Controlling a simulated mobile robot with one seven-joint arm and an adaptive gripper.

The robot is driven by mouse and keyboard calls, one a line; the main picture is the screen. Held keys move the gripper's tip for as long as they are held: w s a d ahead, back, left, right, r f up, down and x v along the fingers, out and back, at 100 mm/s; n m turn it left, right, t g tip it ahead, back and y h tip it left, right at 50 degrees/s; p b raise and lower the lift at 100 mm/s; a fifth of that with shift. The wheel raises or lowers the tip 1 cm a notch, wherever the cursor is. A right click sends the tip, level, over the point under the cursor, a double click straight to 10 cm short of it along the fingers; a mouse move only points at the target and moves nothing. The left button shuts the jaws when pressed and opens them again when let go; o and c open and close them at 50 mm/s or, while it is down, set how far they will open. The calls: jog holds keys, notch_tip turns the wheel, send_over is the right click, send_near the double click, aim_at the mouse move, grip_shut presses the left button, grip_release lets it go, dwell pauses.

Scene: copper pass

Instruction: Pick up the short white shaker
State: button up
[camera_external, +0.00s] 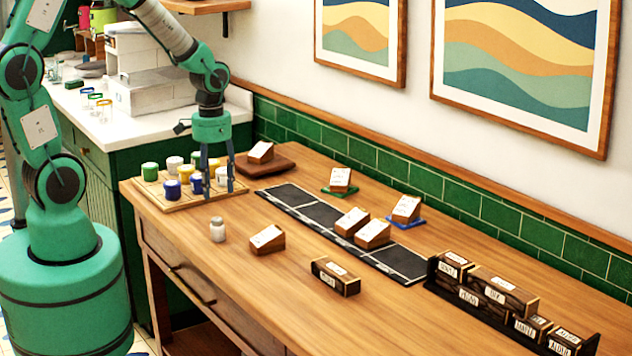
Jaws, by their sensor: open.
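A short white shaker (218,230) stands upright on the wooden table, in front of the wooden tray and apart from other things. My gripper (218,190) points down at the right end of the tray, behind the shaker in the picture. Its two fingers are apart. A white-topped jar (222,176) shows between the fingers; I cannot tell whether they touch it. Another white-topped jar (175,164) stands at the back of the tray.
The wooden tray (163,205) holds several green, blue, yellow and white jars close together. Wooden blocks with white labels, such as one (267,239) right of the shaker, are spread over the table (225,262). A black strip (318,212) lies behind. A rack (436,288) stands at right.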

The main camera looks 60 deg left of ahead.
aim_at(217, 219)
jog(key=shift+r, duration=0.5)
jog(key=shift+w+a+r+p, duration=0.15)
jog(key=shift+w+p, duration=0.1)
jog(key=shift+p, duration=1.75)
jog(key=shift+f, duration=0.35)
notch_tip(217, 219, down, 8)
jog(key=shift+f+b, duration=0.15)
jog(key=shift+b, duration=0.3)
jog(key=shift+f, duration=0.1)
jog(key=shift+s+f+b, duration=0.15)
jog(key=shift+f+b, duration=0.3)
jog(key=shift+f, duration=2.15)
